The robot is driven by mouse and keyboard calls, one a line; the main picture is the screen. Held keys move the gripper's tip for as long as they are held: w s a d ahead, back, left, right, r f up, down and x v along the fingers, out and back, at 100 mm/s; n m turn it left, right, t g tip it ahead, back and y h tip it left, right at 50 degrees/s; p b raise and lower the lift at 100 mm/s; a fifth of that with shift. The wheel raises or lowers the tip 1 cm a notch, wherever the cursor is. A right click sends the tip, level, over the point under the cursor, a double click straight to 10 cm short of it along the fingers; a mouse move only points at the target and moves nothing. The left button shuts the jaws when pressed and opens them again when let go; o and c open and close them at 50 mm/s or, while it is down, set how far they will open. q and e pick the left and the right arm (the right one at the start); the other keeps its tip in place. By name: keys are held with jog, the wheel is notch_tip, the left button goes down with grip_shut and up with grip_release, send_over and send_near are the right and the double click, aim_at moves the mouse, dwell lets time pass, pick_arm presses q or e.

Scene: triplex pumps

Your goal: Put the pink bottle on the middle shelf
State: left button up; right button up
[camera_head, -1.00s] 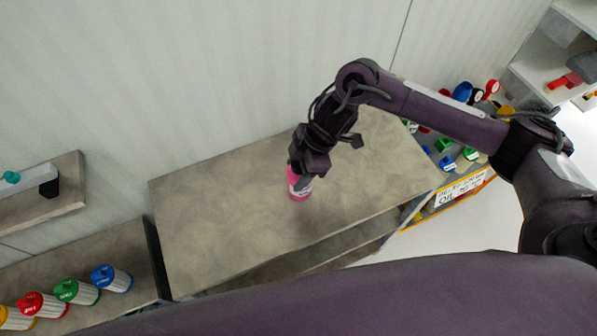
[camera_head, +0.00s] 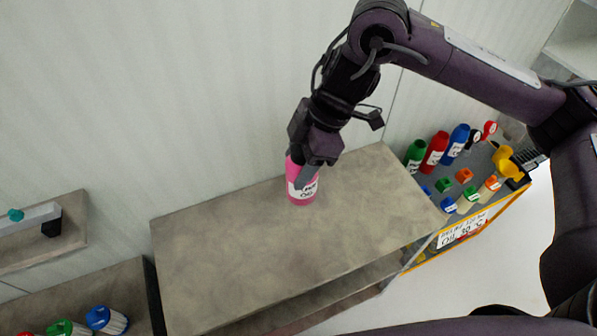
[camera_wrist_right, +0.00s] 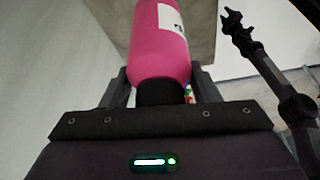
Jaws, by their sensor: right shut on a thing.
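The pink bottle (camera_head: 301,192) has a white label and appears over the grey top surface of the shelf unit (camera_head: 215,235) in the head view. My right gripper (camera_head: 307,172) is shut on its upper part, reaching from above and behind. In the right wrist view the pink bottle (camera_wrist_right: 160,45) stands out between the two fingers (camera_wrist_right: 160,90). I cannot tell whether its base touches the surface or hangs above it. Below the top, a lower shelf (camera_head: 345,298) shows only along its front edge.
A bin of coloured bottles (camera_head: 470,185) with an oil label stands to the right of the unit. Several capped containers (camera_head: 105,320) stand on a lower surface at bottom left. A small wall shelf (camera_head: 70,235) is at left. The wall is close behind.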

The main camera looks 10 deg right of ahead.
jog(key=shift+d+r, duration=0.1)
jog(key=shift+r, duration=0.4)
jog(key=w+d+f+m+t+h, duration=0.1)
jog(key=d+m+t+h, duration=0.1)
jog(key=d+m, duration=0.3)
jog(key=w+d+f+m+t+h+b, duration=0.1)
jog(key=d+m, duration=0.4)
jog(key=m, duration=0.8)
jog(key=shift+w+f+t+h, duration=0.35)
jog(key=shift+f+t+h, duration=0.35)
jog(key=shift+f+t, duration=0.1)
jog(key=shift+d, duration=0.1)
